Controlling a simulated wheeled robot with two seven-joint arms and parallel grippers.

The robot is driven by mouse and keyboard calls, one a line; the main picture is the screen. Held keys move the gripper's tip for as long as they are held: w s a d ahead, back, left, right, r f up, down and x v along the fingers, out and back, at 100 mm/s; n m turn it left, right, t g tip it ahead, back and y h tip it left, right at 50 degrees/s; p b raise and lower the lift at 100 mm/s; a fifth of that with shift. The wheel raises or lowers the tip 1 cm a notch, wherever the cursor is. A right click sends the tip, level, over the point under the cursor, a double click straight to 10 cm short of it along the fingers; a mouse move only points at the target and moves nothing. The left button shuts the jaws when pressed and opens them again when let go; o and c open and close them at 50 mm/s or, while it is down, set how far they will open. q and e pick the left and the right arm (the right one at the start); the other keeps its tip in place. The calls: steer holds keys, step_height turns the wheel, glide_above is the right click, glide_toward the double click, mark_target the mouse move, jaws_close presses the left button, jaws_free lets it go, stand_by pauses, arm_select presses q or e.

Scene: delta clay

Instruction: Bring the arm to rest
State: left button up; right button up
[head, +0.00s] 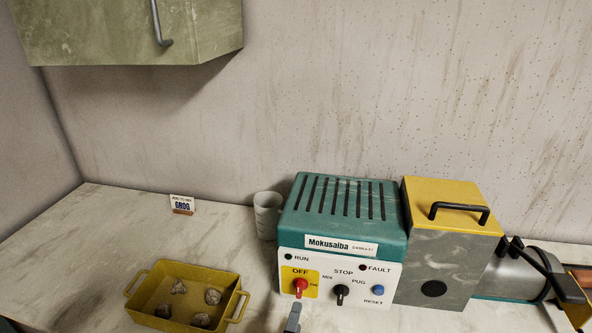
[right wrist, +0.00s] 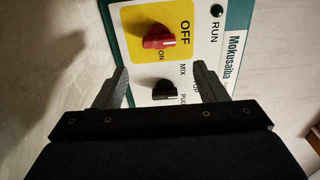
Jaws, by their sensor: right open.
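My right gripper (right wrist: 158,82) is open and empty in the right wrist view, its two grey fingers apart. It faces the white control panel of the teal Mokusaiba machine (head: 345,212). The red OFF/ON knob (head: 299,287) and the black MIX/PUG knob (head: 341,293) show beyond the fingers in the wrist view, with no clear contact. In the head view only a grey fingertip of the right gripper (head: 293,318) shows at the bottom edge, just below the panel. The left gripper is not in view.
A yellow tray (head: 150,315) with several grey lumps stands left of the machine. A pale cup (head: 267,215) and a GROG sign (head: 182,204) are behind. A yellow-lidded grey box (head: 447,245) adjoins on the right. A green cabinet (head: 120,30) hangs upper left.

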steer(key=s+d+r+m+g+h, duration=0.1)
steer(key=s+d+m+g+h, duration=0.15)
steer(key=d+m+g, duration=0.55)
steer(key=s+d+r+m+g+h, duration=0.2)
steer(key=d+m+g+h, duration=0.15)
steer(key=d+m, duration=0.8)
steer(key=s+d+r+m+g+y, duration=0.1)
steer(key=s+d+m+g+y, duration=0.15)
steer(key=s+m+y, duration=0.55)
steer(key=s+d+r+m+g+y, duration=0.1)
steer(key=s+m+g, duration=0.2)
steer(key=m, duration=0.9)
step_height(320, 180, up, 7)
steer(key=s+a+m+t+y, duration=0.1)
steer(key=m+t+y, duration=0.3)
steer(key=m, duration=0.9)
steer(key=shift+s+a+r+t+y, duration=0.15)
steer(key=shift+s+a+t+y, duration=0.25)
steer(key=shift+s+t, duration=0.3)
steer(key=shift+m, duration=0.25)
steer(key=shift+c, duration=0.4)
